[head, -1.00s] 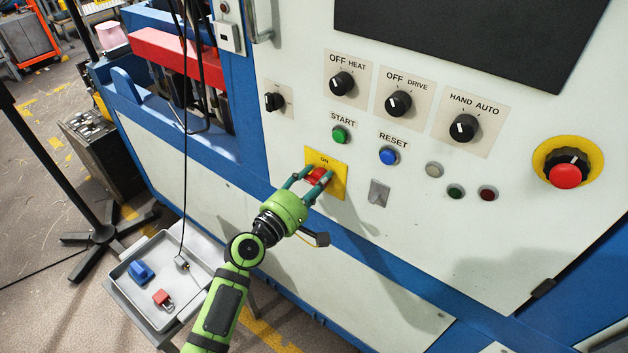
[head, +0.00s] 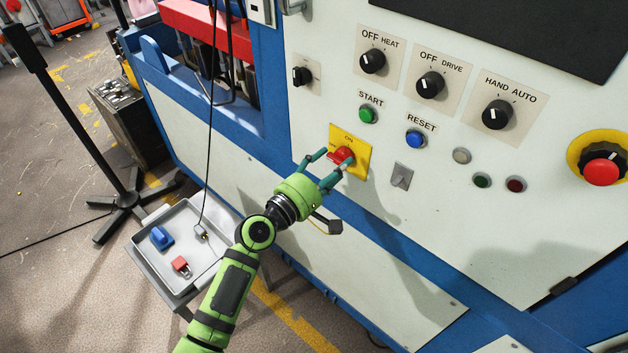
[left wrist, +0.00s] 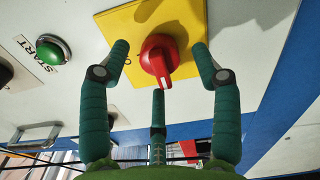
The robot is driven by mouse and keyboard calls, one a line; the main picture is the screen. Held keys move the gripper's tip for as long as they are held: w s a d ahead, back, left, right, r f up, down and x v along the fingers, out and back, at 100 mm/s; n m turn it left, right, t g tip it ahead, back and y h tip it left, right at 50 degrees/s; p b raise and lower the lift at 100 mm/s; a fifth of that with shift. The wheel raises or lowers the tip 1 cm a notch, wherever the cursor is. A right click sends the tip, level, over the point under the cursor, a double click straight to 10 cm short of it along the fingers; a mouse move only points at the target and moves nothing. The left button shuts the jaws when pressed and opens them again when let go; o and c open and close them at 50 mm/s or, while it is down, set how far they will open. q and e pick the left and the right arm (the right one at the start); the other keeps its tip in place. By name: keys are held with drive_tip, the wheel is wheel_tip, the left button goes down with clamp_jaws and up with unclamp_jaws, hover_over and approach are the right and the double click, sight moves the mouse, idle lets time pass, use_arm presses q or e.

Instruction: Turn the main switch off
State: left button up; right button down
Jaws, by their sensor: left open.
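The main switch (head: 341,156) is a red rotary handle on a yellow plate (head: 362,162) marked ON, low on the white panel. In the left wrist view the red handle (left wrist: 158,55) has a white mark at its lower end, and the yellow plate (left wrist: 222,70) lies behind it. My left gripper (head: 335,159) is open in front of the switch. In the left wrist view its green fingers (left wrist: 160,62) stand on either side of the handle with gaps, and a third finger is below. The handle's exact angle is hard to tell in the head view. My right gripper is out of view.
Above the switch are a green START button (head: 368,114) and a blue RESET button (head: 416,138). A red emergency stop (head: 602,171) is far right. A tray (head: 152,238) at lower left holds a red padlock (head: 181,265) and blue item (head: 161,237).

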use_arm(q)
drive_tip(key=v, duration=0.9)
drive_tip(key=shift+s, duration=0.2)
drive_tip(key=s+a+f+m+g+y, duration=0.2)
drive_tip(key=s+a+f, duration=0.15)
drive_tip(key=f, duration=0.85)
drive_tip(key=s+a+f+m+g+y, duration=0.2)
drive_tip(key=s+f+y, duration=0.15)
drive_tip(key=f, duration=0.85)
drive_tip(key=s+a+f+m+g+y, duration=0.2)
drive_tip(key=s+a+f, duration=0.15)
drive_tip(key=f, duration=0.85)
drive_tip(key=s+a+f+m+g+y, duration=0.1)
drive_tip(key=s+f, duration=0.4)
drive_tip(key=s, duration=0.5)
drive_tip(key=s+a+f+m+g+y, duration=0.1)
drive_tip(key=s+a+f+m+g, duration=0.2)
drive_tip(key=s, duration=0.7)
drive_tip(key=s+a+f+m+g+y+b, duration=0.1)
drive_tip(key=s+a+f+m+g, duration=0.1)
drive_tip(key=s+f+m, duration=0.3)
drive_tip(key=s+f+g, duration=0.1)
drive_tip(key=s+f, duration=0.2)
drive_tip(key=s, duration=0.2)
drive_tip(key=shift+a+f+m+g, duration=0.3)
drive_tip(key=shift+a+f, duration=0.1)
drive_tip(key=shift+s, duration=0.1)
